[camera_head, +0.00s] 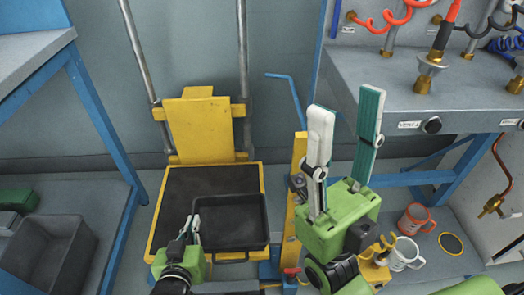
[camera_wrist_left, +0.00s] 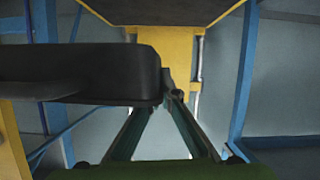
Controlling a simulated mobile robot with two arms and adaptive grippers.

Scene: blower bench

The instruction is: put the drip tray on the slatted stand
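The black drip tray (camera_head: 230,222) is shallow and rectangular. In the head view it appears over the front right part of a dark platform. My left gripper (camera_head: 194,228) is at the tray's left edge with its fingers close together. In the left wrist view the fingers (camera_wrist_left: 168,96) meet at the end of the tray (camera_wrist_left: 85,72) and look shut on its rim. The tray looks clear of the platform there. My right gripper (camera_head: 344,125) is open, empty and close to the head camera, fingers pointing up. I cannot identify the slatted stand with certainty.
The yellow-rimmed platform (camera_head: 178,195) has a yellow upright panel (camera_head: 200,132) behind it. A grey bin (camera_head: 50,258) is at lower left. A grey bench (camera_head: 385,90) with fittings and hoses is at right. An orange mug (camera_head: 413,219) and white mug (camera_head: 404,255) are at lower right.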

